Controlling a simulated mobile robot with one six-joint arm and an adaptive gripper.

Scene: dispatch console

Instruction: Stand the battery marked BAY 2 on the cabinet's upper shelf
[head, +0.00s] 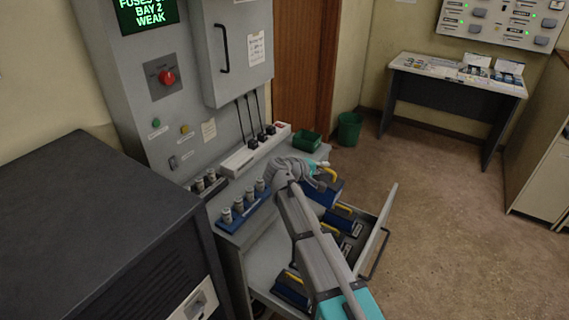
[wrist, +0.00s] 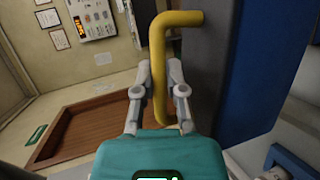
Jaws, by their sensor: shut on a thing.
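My gripper (head: 318,168) is shut on the yellow handle of a blue and dark grey battery (head: 325,192), held above the open drawer (head: 373,232). In the wrist view my gripper (wrist: 159,85) has a finger on each side of the yellow handle, and the battery body (wrist: 208,75) stands to the right. No BAY 2 mark can be read on it. More batteries with yellow handles (head: 292,284) lie in the drawer. The grey cabinet (head: 180,100) stands behind, its upper door (head: 238,48) looking shut. I cannot make out an upper shelf.
The cabinet's ledge holds several cylindrical fuses on a blue rack (head: 240,212), a white strip (head: 240,160) and a green tray (head: 305,140). The screen reads BAY 2 WEAK (head: 147,13). A dark cabinet (head: 80,220) is at left; open floor (head: 455,230) lies right.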

